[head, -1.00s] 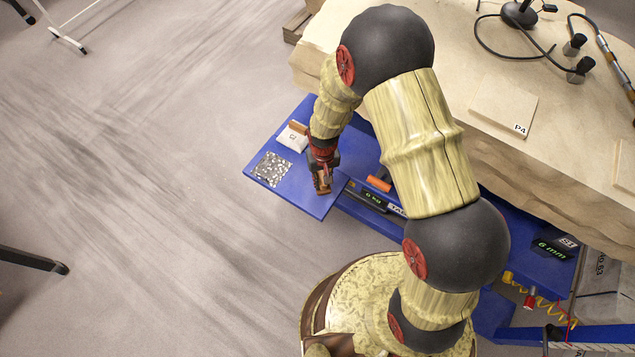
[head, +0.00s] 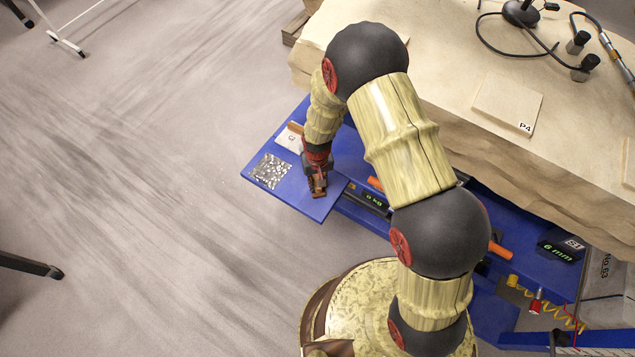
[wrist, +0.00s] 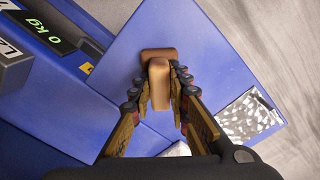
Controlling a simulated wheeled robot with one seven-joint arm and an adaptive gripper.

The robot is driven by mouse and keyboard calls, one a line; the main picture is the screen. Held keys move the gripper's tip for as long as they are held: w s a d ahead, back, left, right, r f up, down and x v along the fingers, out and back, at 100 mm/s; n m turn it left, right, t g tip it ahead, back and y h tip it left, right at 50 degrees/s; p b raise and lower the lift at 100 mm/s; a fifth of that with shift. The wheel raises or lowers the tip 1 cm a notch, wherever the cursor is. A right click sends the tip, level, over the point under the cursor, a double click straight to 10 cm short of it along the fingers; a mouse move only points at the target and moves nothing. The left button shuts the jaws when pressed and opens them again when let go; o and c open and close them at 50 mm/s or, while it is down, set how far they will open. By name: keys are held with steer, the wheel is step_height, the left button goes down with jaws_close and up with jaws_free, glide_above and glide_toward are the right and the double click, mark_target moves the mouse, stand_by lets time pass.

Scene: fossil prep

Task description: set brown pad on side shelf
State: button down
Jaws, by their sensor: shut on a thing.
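The brown pad (wrist: 156,54) is a small tan-brown block with a raised grip. My gripper (wrist: 160,76) is shut on that grip, with one finger on each side. In the head view, the pad (head: 318,190) and my gripper (head: 317,182) are over the near right part of the blue side shelf (head: 290,197). The shelf surface (wrist: 205,62) surrounds the pad in the wrist view. I cannot tell whether the pad touches the shelf or hangs just above it.
A speckled grey plate (head: 270,170) lies at the shelf's left corner. A white packet (head: 290,139) lies behind it, beside a brown strip (head: 295,128). A scale with a "0 kg" display (wrist: 40,42) stands beside the shelf.

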steer(key=c, duration=1.7)
jaws_free()
steer(key=shift+r, duration=0.1)
step_height(320, 180, up, 12)
steer(key=p, duration=0.4)
steer(key=shift+r, duration=0.15)
steer(key=s+d+r+t, duration=0.15)
steer(key=d+r, duration=0.25)
steer(key=r, duration=0.9)
steer(key=s+d+r+t, duration=0.15)
steer(key=d+r, duration=0.25)
steer(key=r, duration=0.9)
steer(key=s+d+r+t, duration=0.1)
steer(key=s+d+r, duration=0.1)
steer(key=s+r, duration=0.2)
steer(key=s+d+r+m, duration=0.1)
steer(key=s+d+r, duration=0.1)
steer(key=s+r, duration=0.2)
steer(key=s+d+r+t, duration=0.1)
steer(key=s+r, duration=0.3)
steer(key=s, duration=0.4)
steer(key=shift+s+d+r+t, duration=0.3)
steer(key=shift+s+d, duration=0.1)
steer(key=shift+d, duration=0.1)
